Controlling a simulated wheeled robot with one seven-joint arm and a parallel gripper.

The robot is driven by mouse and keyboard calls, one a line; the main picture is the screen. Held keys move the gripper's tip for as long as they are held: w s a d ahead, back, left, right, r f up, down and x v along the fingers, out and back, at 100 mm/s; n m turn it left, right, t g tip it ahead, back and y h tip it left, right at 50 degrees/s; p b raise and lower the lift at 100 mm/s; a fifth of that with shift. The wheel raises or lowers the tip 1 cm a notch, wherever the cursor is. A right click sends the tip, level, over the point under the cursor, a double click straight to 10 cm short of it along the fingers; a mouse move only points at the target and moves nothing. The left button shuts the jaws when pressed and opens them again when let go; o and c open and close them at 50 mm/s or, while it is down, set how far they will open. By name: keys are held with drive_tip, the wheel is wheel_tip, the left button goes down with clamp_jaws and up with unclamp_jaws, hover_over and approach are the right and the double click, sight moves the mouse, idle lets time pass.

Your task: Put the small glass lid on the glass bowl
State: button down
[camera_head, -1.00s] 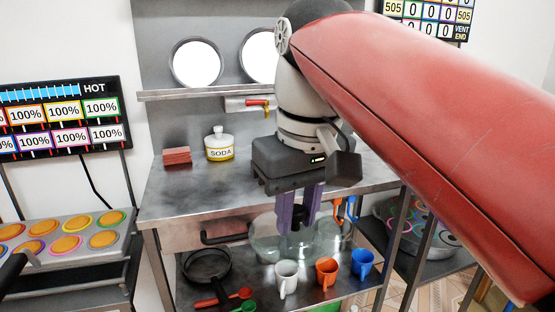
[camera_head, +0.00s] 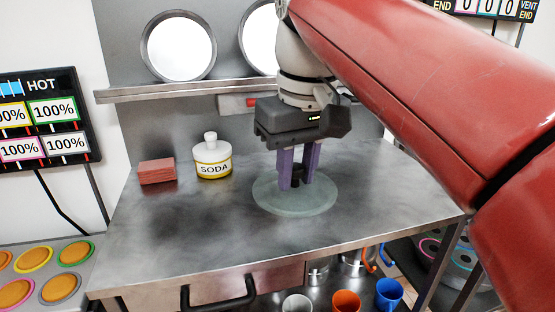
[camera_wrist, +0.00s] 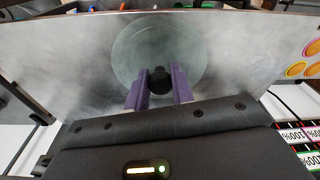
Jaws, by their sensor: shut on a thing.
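The round, clear glass lid (camera_head: 268,198) with a dark knob is at the worktop in the head view. It also shows in the wrist view (camera_wrist: 133,52). My gripper (camera_head: 298,181) points down, its purple fingers shut on the lid's knob (camera_wrist: 160,80). I cannot tell whether the lid touches the worktop or hangs just above it. I cannot make out the glass bowl in either view now.
The steel worktop (camera_head: 180,235) is clear left of and in front of the lid. A SODA jar (camera_head: 213,160) and red blocks (camera_head: 157,171) stand at its back left. White, orange (camera_head: 346,302) and blue (camera_head: 388,295) cups are below the front edge.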

drive_tip(key=w+a+p, duration=0.3)
drive_tip(key=w+a, duration=0.1)
drive_tip(key=w, duration=1)
wheel_tip(320, 180, down, 7)
drive_tip(key=shift+r+b, duration=0.15)
drive_tip(key=shift+b, duration=0.65)
drive_tip(key=shift+w+a, duration=0.1)
drive_tip(key=shift+w, duration=0.1)
drive_tip(key=shift+f, duration=0.3)
drive_tip(key=c, duration=1.2)
unclamp_jaws()
